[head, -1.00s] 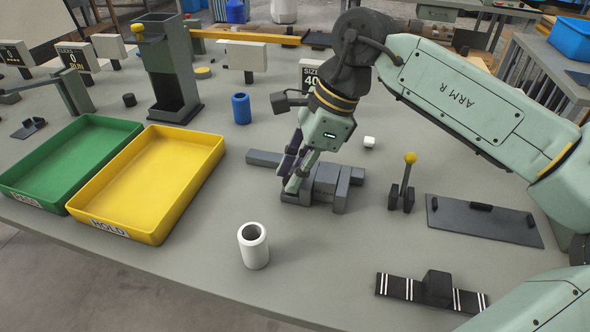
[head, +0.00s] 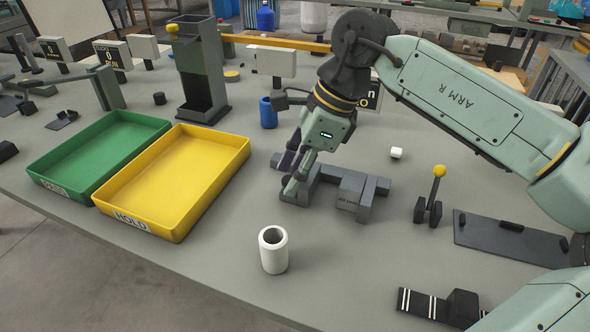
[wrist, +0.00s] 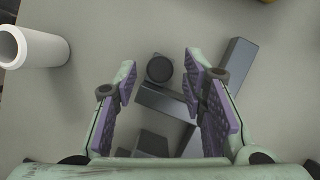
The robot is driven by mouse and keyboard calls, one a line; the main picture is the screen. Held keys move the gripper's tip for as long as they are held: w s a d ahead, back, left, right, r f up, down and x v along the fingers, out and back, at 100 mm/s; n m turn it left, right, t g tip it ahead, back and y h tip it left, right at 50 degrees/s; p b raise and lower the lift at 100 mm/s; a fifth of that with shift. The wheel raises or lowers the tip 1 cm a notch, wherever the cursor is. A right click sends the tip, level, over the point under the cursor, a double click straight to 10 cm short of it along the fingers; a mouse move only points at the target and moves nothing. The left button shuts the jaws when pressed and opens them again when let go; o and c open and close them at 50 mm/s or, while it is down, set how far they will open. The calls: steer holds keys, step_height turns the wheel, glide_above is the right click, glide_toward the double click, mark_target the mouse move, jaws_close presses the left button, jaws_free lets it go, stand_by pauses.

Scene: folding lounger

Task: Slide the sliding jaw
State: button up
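The dark grey vise-like fixture (head: 378,187) lies on the bench in the head view. Its sliding jaw (head: 298,195) appears to be the dark block at the left end, partly hidden by my fingers. My gripper (head: 290,174) is low at this left end. In the wrist view, my gripper (wrist: 158,85) has its purple-padded fingers apart. A dark round knob (wrist: 159,68) and a grey bar (wrist: 164,100) show between them. I cannot tell whether a finger touches the jaw.
A white cylinder (head: 273,251) stands in front of the fixture. The yellow tray (head: 178,230) and green tray (head: 62,163) lie to the left. A blue cylinder (head: 268,113) stands behind, and a yellow-knobbed lever (head: 438,178) to the right.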

steer(key=shift+r, duration=0.1)
steer(key=v, duration=1.1)
steer(key=shift+r, duration=0.4)
steer(key=shift+d, duration=0.1)
